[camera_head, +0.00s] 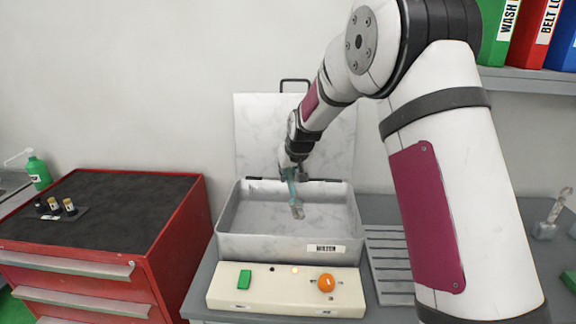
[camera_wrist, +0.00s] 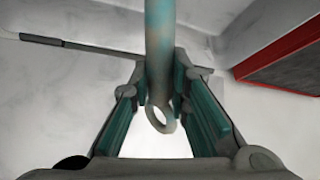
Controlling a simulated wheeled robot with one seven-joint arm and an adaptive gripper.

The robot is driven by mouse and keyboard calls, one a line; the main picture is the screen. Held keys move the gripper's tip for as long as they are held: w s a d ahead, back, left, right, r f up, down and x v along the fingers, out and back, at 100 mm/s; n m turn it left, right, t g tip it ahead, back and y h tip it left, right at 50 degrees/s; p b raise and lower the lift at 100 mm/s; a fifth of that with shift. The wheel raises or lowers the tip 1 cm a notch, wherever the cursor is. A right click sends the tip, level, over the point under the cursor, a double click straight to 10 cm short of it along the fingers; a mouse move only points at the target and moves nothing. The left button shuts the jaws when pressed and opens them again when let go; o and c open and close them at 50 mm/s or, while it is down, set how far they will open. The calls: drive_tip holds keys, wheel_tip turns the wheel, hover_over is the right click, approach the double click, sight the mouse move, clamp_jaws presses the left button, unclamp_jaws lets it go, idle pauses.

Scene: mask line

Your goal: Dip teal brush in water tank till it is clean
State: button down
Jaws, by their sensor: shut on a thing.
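The teal brush (camera_head: 293,194) hangs over the open water tank (camera_head: 288,247), its head (camera_head: 297,212) pointing down. The head looks greyish, and I cannot tell whether it touches the water inside. My gripper (camera_head: 290,174) is shut on the brush's upper handle, above the tank's back part. In the wrist view the brush handle (camera_wrist: 158,40) runs between the teal finger pads of my gripper (camera_wrist: 165,85), with its ring end (camera_wrist: 162,118) nearest the camera. Greyish smears show on the handle.
The tank lid (camera_head: 255,130) stands open behind. A control panel with a green button (camera_head: 244,279) and an orange knob (camera_head: 326,283) is in front. A red tool cabinet (camera_head: 175,240) stands left, a slatted rack (camera_head: 392,262) right. Binders (camera_head: 530,35) sit on a shelf upper right.

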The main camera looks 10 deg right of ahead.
wheel_tip(320, 180, down, 10)
drive_tip(key=b, duration=0.2)
drive_tip(key=shift+f, duration=0.2)
idle(0.5)
idle(6.7)
